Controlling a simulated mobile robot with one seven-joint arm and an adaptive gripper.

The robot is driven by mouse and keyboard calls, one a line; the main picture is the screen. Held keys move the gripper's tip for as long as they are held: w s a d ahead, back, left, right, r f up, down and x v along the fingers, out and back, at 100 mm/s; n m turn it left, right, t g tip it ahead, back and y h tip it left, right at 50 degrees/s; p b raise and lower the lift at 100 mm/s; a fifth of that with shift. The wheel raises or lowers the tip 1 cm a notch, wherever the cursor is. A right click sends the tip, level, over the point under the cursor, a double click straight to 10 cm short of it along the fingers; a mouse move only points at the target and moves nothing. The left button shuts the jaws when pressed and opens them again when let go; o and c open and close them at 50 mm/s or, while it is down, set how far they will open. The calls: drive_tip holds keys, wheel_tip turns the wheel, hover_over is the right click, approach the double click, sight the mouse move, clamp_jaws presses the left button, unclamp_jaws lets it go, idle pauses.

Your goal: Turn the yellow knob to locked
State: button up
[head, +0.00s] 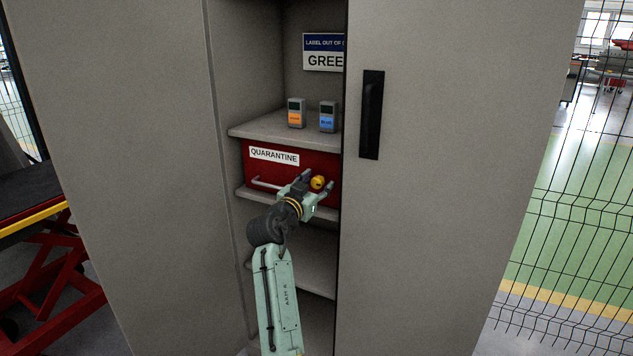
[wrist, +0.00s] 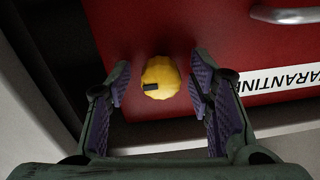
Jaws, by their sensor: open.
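The yellow knob (head: 318,182) sits on the front of the red box (head: 262,171) marked QUARANTINE, toward its right side in the head view. In the wrist view the knob (wrist: 160,77) shows a dark mark on its face. My gripper (head: 316,183) is open, with one finger on each side of the knob. In the wrist view my gripper's (wrist: 158,82) fingertips flank the knob, with a gap visible on both sides. Whether the fingers reach past the knob's face is hard to tell. No locked marking is readable.
The box has a pale handle (head: 266,184) left of the knob. It sits on a cabinet shelf. Two small devices, with orange (head: 296,113) and blue (head: 328,117) labels, stand on the shelf above. The cabinet door (head: 430,160) stands close on the right.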

drive_tip(key=shift+w, duration=0.1)
drive_tip(key=shift+c, duration=0.4)
clamp_jaws()
